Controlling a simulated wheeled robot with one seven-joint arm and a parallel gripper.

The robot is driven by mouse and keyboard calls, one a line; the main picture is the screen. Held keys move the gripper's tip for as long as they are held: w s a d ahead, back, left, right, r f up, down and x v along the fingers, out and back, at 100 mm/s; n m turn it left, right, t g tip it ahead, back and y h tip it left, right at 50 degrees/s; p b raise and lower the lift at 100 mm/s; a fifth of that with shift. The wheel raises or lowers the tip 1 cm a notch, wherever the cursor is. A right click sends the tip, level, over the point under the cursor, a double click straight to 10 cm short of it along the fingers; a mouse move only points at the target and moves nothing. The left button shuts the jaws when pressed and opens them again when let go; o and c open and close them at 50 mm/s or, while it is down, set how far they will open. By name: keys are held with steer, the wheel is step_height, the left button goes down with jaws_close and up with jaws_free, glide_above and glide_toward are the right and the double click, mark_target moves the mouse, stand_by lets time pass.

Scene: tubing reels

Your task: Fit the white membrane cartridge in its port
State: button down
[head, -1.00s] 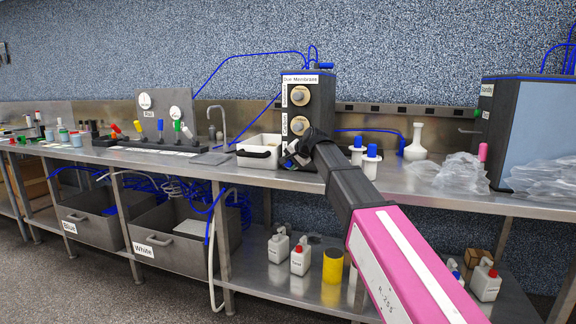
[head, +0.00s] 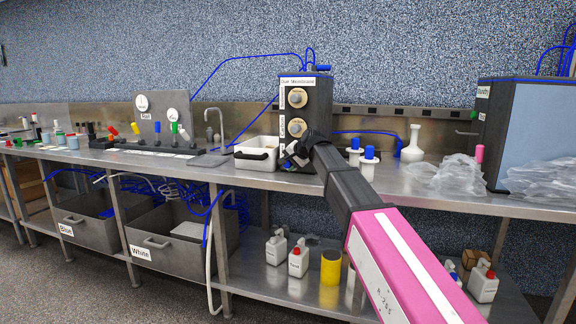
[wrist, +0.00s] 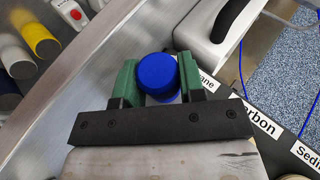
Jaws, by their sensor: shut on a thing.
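My gripper (wrist: 160,78) shows two green fingers in the wrist view, shut on the round blue end (wrist: 157,76) of a cartridge. A little white shows beside the blue; the rest of the cartridge is hidden. In the head view my gripper (head: 291,156) is at the lower front of the dark filter unit (head: 306,110), mostly covered by my arm. A label ending in "ane" (wrist: 207,80) lies just right of the fingers in the wrist view. The port itself is hidden, so I cannot tell whether the cartridge is in it.
Two round ports (head: 298,97) sit higher on the unit. A white tray (head: 257,155) stands close on its left. White cartridges with blue tops (head: 369,168) stand right of my arm.

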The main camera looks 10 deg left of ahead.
steer(key=shift+w+d, duration=0.2)
steer(key=shift+w, duration=1.95)
steer(key=shift+w+d, duration=0.15)
steer(key=shift+w, duration=2)
steer(key=c, duration=0.6)
jaws_free()
steer(key=shift+c, duration=0.2)
steer(key=v, duration=1)
steer(key=shift+s+d+r, duration=0.2)
steer(key=shift+d, duration=0.1)
